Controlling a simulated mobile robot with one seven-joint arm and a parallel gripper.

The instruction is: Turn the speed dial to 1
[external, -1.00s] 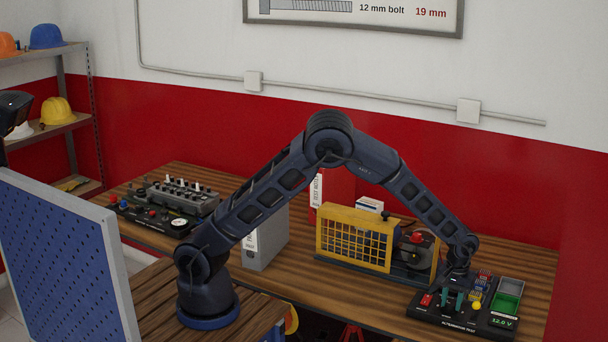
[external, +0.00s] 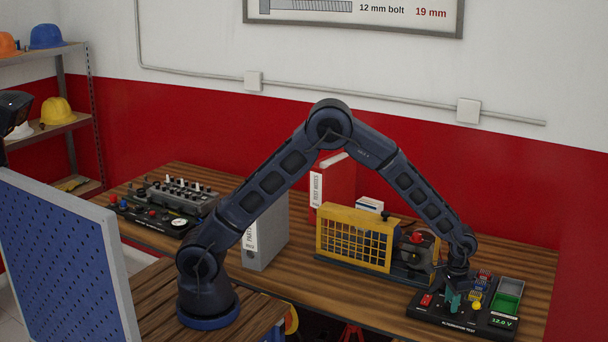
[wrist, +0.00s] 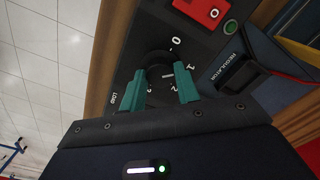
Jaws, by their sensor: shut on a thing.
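My gripper (wrist: 164,90) has its two teal fingers shut on a dark round dial (wrist: 158,62), one finger on each side. The dial has numerals around it, with 0 and 1 legible, and a short white mark that points to the right in the wrist view. The exact setting is hard to tell. A label beside it appears to read LOAD, not speed. In the external view my gripper (external: 453,301) points down at the black alternator test panel (external: 424,308); the fingers hide the dial there.
A red switch (wrist: 201,11) and a green button (wrist: 231,26) lie close to the dial. The panel carries a 12.0 V display (external: 502,322) and small bins (external: 509,287). A yellow-caged unit (external: 353,238) stands behind left. Another test panel (external: 165,208) is far left.

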